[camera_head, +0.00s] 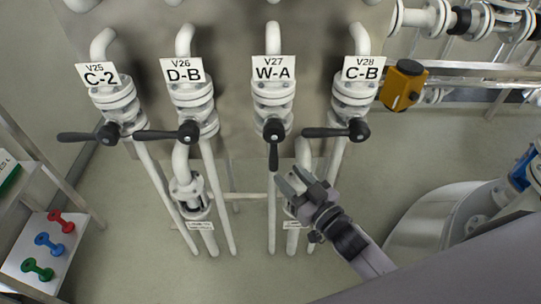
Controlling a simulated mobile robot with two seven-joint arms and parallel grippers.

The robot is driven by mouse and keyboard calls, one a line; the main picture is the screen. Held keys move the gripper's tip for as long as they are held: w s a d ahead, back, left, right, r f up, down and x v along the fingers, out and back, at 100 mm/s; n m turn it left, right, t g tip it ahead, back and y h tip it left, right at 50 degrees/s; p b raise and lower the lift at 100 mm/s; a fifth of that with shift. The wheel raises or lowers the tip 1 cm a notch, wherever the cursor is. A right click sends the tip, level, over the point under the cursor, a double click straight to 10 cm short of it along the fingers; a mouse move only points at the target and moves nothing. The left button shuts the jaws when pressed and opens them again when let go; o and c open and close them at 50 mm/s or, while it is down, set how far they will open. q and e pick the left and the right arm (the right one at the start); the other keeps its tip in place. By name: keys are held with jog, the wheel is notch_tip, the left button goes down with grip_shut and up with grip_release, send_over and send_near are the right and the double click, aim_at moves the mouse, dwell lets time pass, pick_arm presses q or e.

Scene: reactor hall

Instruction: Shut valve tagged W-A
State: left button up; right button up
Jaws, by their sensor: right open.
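The valve tagged W-A (273,97) is on the third white pipe from the left, with its tag (273,68) above it reading V27 W-A. Its black lever handle (273,148) points straight down, along the pipe. My right gripper (294,181) is open and empty, a little below and to the right of the lever's lower end. It appears apart from the lever, though the exact depth gap is hard to judge. My left gripper is not in view.
Valves C-2 (117,101), D-B (190,102) and C-B (355,94) flank it, their black levers pointing sideways to the left. The C-B lever reaches close to W-A. An orange box (403,85) is at right. A shelf (25,265) with coloured dumbbell-shaped objects stands at lower left.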

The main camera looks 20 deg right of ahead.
aim_at(277, 163)
jog(key=shift+x, duration=3.65)
grip_shut()
